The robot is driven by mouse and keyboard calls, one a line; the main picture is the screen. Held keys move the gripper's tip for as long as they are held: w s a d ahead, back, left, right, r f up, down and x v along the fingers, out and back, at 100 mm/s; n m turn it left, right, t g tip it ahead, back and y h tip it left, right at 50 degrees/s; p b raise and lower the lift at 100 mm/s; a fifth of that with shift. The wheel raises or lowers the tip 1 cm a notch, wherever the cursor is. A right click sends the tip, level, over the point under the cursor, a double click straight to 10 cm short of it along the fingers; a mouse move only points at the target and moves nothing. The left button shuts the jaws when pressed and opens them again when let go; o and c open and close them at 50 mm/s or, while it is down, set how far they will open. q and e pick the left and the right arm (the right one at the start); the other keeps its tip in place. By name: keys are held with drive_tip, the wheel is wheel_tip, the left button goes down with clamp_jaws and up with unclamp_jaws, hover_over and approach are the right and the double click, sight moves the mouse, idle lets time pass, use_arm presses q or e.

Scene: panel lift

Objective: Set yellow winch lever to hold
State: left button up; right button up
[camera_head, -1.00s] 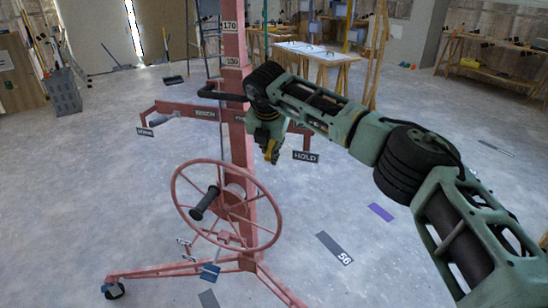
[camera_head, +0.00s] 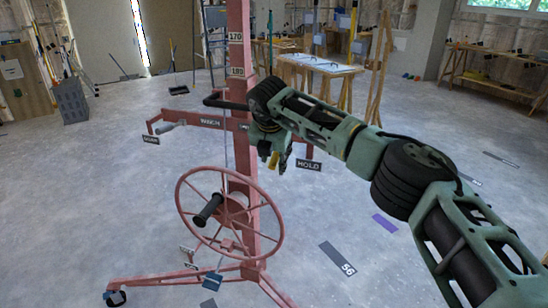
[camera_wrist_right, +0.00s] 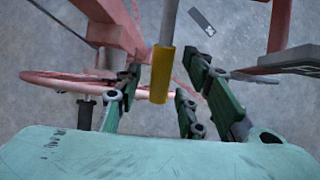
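The yellow winch lever (camera_head: 274,160) shows below my right gripper in the head view, just left of the HOLD sign (camera_head: 309,165). In the right wrist view its yellow grip (camera_wrist_right: 161,78) on a grey rod lies between the two green fingers. My right gripper (camera_wrist_right: 157,100) is open around the grip, with a gap on both sides. In the head view the right gripper (camera_head: 275,150) hides the upper part of the lever. My left gripper is out of view.
The red lift mast (camera_head: 238,80) stands directly behind my gripper, with a crossbar labelled WINCH (camera_head: 211,122). A red handwheel (camera_head: 230,255) with a black handle (camera_head: 208,210) is below. Workbenches (camera_head: 320,68) stand at the back. The floor at right is mostly open.

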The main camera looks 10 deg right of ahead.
drive_tip(key=v, duration=1.2)
drive_tip(key=shift+w, duration=0.1)
